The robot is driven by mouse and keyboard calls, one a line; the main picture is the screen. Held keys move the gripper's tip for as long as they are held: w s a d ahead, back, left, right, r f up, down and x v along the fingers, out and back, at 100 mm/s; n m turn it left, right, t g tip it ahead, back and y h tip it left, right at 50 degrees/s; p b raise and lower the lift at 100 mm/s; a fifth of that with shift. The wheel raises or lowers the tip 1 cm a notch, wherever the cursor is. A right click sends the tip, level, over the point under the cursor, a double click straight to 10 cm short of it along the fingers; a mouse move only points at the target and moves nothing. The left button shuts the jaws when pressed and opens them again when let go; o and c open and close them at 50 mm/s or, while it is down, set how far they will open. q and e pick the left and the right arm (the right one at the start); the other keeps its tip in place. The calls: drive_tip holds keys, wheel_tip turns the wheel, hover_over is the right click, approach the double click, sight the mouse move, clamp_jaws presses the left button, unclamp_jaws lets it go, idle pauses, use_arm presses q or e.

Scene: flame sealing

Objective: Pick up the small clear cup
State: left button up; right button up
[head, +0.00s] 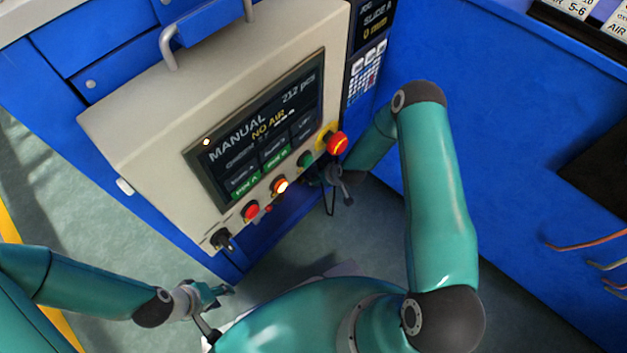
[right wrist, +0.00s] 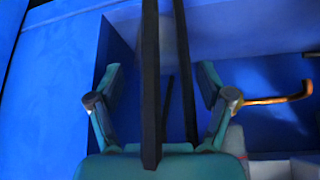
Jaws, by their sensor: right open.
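I see no small clear cup in either view. My left gripper (head: 216,298) is low in the head view, over the grey floor left of my body; its fingers are too small to judge, and I see no object in it. My right gripper (head: 340,186) is small and partly hidden by the forearm in the head view, near the lower right edge of the control panel. In the right wrist view its two fingers (right wrist: 160,84) stand wide apart, with no cup between them.
The beige control panel (head: 140,125) with screen and buttons stands in front of my right gripper. A blue wall (head: 530,150) is on the right. Dark upright bars (right wrist: 151,60) cross the right wrist view, with an orange-brown bent rod (right wrist: 275,99) at right. Grey floor (head: 300,235) lies below.

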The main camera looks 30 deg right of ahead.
drive_tip(key=b+x, duration=0.1)
drive_tip(key=x, duration=0.3)
drive_tip(key=shift+s+f+b, duration=0.1)
drive_tip(key=shift+b, duration=0.2)
drive_tip(key=c, duration=0.8)
drive_tip(key=shift+r, duration=0.2)
